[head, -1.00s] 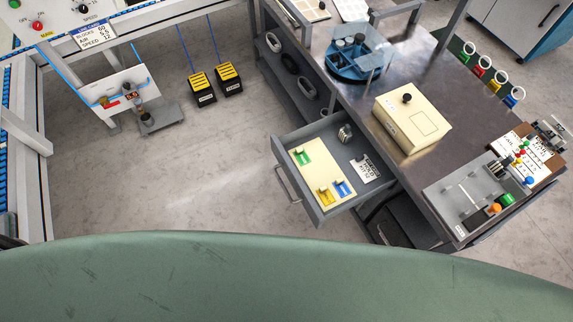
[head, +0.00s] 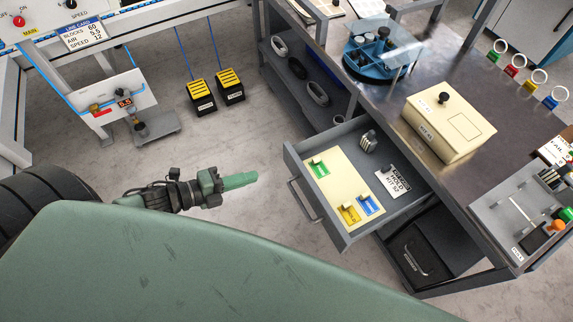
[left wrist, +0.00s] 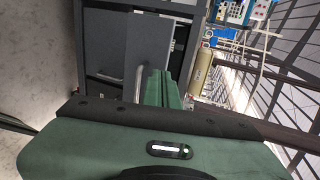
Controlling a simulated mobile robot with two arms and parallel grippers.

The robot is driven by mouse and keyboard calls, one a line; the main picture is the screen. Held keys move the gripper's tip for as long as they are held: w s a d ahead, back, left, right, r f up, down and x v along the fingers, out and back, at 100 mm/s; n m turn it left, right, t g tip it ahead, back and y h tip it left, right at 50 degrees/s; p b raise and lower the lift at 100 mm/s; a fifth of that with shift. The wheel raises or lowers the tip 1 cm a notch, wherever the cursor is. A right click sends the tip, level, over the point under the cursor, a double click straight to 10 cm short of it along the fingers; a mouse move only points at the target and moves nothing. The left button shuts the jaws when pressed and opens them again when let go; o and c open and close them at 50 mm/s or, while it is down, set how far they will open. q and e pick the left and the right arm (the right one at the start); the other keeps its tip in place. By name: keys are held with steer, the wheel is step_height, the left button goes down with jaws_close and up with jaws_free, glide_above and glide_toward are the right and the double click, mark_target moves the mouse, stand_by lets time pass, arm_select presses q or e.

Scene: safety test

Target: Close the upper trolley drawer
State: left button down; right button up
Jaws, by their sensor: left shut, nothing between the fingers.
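The upper trolley drawer (head: 338,234) stands pulled out from the metal-topped trolley (head: 455,180) in the head view. Its bar handle (head: 304,200) is on its left-facing front. Inside lie a cream insert with green, yellow and blue pieces, a small ribbed metal part and a "HOLD KIT 52" card. My left gripper (head: 245,179) is shut and empty, left of the drawer front and apart from it, with its fingers pointing toward the drawer. In the left wrist view the green fingers (left wrist: 161,88) are together beside a grey panel (left wrist: 128,42). My right gripper is in neither view.
Below the drawer is a dark lower unit with a handle (head: 414,258). A cream box (head: 448,128) and a blue round holder (head: 378,62) stand on the trolley top. Two yellow-black pedals (head: 202,95) are on the floor.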

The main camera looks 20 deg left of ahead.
mark_target(295, 163)
arm_select(q)
steer(key=x, duration=1)
steer(key=shift+w+r, duration=0.15)
steer(key=shift+r, duration=0.2)
steer(key=shift+w+d, duration=0.3)
steer(key=shift+w, duration=0.05)
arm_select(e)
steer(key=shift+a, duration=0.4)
